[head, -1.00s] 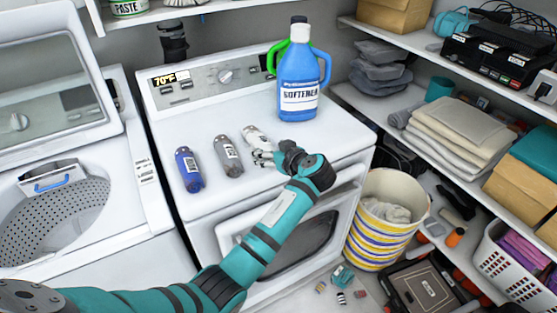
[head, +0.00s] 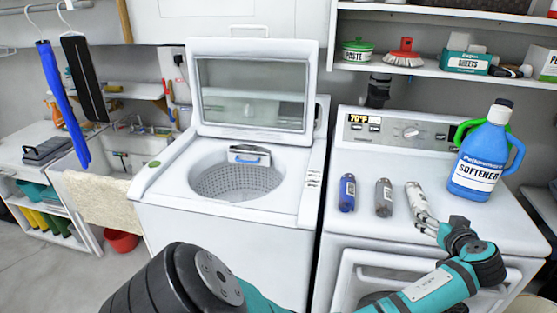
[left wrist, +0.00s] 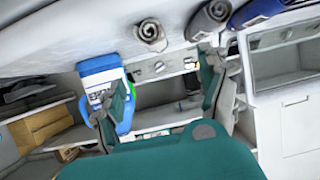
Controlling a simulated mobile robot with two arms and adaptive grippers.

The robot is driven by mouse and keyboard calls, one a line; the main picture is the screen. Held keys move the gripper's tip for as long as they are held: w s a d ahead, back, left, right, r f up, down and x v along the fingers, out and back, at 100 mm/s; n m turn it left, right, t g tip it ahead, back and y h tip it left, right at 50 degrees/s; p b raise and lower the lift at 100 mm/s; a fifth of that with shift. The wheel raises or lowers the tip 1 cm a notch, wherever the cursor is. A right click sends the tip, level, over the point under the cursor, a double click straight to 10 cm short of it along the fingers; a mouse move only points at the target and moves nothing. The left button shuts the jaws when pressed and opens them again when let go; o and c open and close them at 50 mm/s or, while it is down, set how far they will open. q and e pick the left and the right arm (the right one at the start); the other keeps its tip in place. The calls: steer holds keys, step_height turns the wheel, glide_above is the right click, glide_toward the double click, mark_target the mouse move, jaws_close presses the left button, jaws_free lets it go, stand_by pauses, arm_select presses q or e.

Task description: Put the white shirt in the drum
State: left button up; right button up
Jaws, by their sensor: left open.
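The white shirt (head: 415,195) is a tight roll on top of the dryer, the rightmost of three rolls. My left gripper (head: 427,223) is at its near end, pointing toward it; the head view does not clearly show whether they touch. In the left wrist view the gripper (left wrist: 152,80) has its fingers spread, with nothing between them, and the white roll (left wrist: 150,36) lies beyond the fingertips. The drum (head: 237,182) is the perforated tub of the washer, left of the dryer. Its lid (head: 252,95) stands open and the tub looks empty.
A blue roll (head: 347,193) and a grey roll (head: 384,197) lie left of the white one. A blue softener jug (head: 480,160) stands at right on the dryer (head: 440,145). A shelf (head: 440,73) hangs above. A sink (head: 120,160) is at far left.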

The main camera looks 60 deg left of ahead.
arm_select(q)
steer(key=s+d+f+m+t+h, duration=0.5)
steer(key=d+f+m+h, duration=0.3)
steer(key=d, duration=0.3)
steer(key=s+d+f+m+g+h, duration=0.1)
steer(key=s+f+m+g+h, duration=0.3)
steer(key=f, duration=1)
steer(key=s+f+g+y, duration=0.1)
steer(key=s+f, duration=1.1)
steer(key=f, duration=0.4)
steer(key=s+a+f+g, duration=0.1)
steer(key=s+f+g, duration=0.1)
steer(key=s+f, duration=0.5)
steer(key=s+f+g, duration=0.2)
steer(key=s+f, duration=0.5)
steer(key=s, duration=0.5)
steer(key=shift+s+a+f+m, duration=0.3)
steer(key=shift+s+a+f, duration=0.1)
steer(key=shift+o, duration=0.4)
steer(key=s+a+f+g, duration=0.1)
steer(key=s+f, duration=0.1)
steer(key=s, duration=0.7)
steer(key=s+a+f+g, duration=0.1)
steer(key=s+f+g, duration=0.1)
steer(key=s, duration=0.7)
steer(key=shift+a+f, duration=0.2)
steer(key=shift+f, duration=0.4)
